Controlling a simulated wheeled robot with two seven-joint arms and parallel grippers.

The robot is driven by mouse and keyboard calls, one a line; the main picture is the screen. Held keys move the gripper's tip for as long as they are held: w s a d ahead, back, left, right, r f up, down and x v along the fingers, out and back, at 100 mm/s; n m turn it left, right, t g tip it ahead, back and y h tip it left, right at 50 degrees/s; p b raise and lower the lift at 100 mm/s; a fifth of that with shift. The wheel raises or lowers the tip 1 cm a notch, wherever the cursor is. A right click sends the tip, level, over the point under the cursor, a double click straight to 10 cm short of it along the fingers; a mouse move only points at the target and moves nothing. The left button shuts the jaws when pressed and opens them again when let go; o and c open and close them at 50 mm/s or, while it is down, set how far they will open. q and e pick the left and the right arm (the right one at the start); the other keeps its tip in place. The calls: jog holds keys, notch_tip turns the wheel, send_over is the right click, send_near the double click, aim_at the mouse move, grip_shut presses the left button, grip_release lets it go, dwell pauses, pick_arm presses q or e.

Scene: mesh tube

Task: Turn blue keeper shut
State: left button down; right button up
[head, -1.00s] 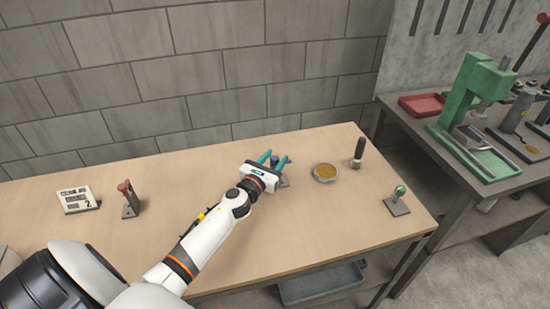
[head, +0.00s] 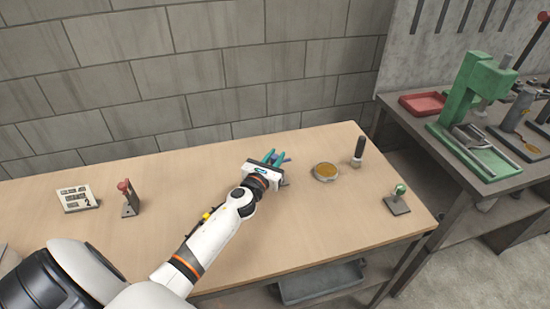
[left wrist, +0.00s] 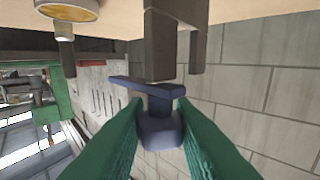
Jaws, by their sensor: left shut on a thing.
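The blue keeper (left wrist: 158,130) is a small blue knob with a flat bar. It sits against a dark grey metal stand (left wrist: 160,45) in the left wrist view. My left gripper (head: 274,157) has teal fingers and is shut on the blue keeper's knob, one finger on each side. In the head view only a bit of the blue keeper (head: 287,159) shows beside the fingers, and my gripper body hides most of its stand. I cannot tell the keeper's exact angle in the head view. My right gripper is not in view.
A red-topped stand (head: 127,199) and a number sign (head: 76,199) are on the left of the table (head: 330,225). A round dish (head: 325,171), a dark-handled tool (head: 358,152) and a green-topped stand (head: 397,203) are on the right. A block wall stands behind.

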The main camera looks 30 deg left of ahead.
pick_arm(q)
jog(key=n+g+y, duration=0.1)
jog(key=n+y, duration=0.1)
jog(key=y, duration=0.1)
jog(key=n+g+y+b, duration=0.1)
jog(key=n+y, duration=0.2)
jog(key=y, duration=0.1)
jog(key=shift+f+g+b, duration=0.1)
jog(key=shift+g+b, duration=0.2)
jog(key=shift+g, duration=0.1)
jog(key=n+g+y+b, duration=0.2)
jog(key=n+g+y, duration=0.2)
jog(key=y, duration=0.1)
jog(key=shift+w+g, duration=0.1)
jog(key=shift+g, duration=0.2)
jog(key=n+g+y+b, duration=0.1)
jog(key=n+g, duration=0.1)
jog(key=n+g+y+b, duration=0.1)
jog(key=n+g, duration=0.1)
jog(key=g, duration=0.1)
jog(key=shift+y+b, duration=0.3)
jog(key=shift+n+g+y+b, duration=0.2)
jog(key=shift+n+g+b, duration=0.9)
jog(key=shift+g, duration=0.65)
jog(key=shift+n+g+y+b, duration=0.2)
jog(key=shift+n+g+b, duration=0.85)
jog(key=shift+g, duration=0.7)
jog(key=c, duration=1.2)
grip_release()
jog(key=shift+c, duration=0.2)
